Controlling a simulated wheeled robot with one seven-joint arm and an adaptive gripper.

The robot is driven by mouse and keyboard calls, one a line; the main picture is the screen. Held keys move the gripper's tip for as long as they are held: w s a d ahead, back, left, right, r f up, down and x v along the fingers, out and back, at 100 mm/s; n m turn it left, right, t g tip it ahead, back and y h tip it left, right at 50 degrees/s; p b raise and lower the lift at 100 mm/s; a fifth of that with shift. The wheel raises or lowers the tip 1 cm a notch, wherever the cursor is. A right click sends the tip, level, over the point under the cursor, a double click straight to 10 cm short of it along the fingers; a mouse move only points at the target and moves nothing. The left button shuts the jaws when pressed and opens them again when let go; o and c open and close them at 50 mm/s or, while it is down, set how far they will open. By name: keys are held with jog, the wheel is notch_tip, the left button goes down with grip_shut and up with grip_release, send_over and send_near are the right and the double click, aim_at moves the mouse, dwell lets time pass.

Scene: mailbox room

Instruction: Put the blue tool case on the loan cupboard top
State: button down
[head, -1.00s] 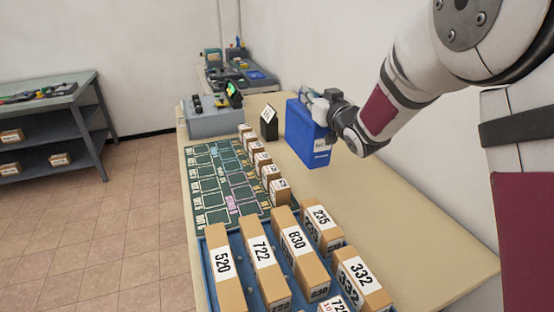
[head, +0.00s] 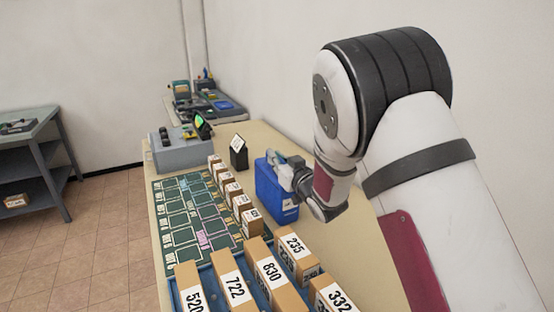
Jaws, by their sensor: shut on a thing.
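The blue tool case (head: 276,188) is a blue upright box with a small white label low on its near side. It is at or just above the beige table, right of the row of small boxes; I cannot tell whether it touches the surface. My gripper (head: 284,168) is shut on the top of the tool case, coming in from the right. My fingers are partly hidden by the wrist. I cannot tell which piece of furniture is the loan cupboard.
The beige table (head: 352,250) bears a green marked board (head: 185,222), a blue tray of numbered cartons (head: 268,268), a black sign block (head: 239,153) and a grey device (head: 180,152). A grey shelf unit (head: 38,158) stands at the left. A wall runs along the right.

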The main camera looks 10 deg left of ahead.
dwell(0.3)
jog(key=c, duration=1.9)
grip_release()
jog(key=shift+f, duration=0.2)
jog(key=shift+c, duration=0.2)
jog(key=shift+o, duration=1.3)
jog(key=shift+r, duration=0.1)
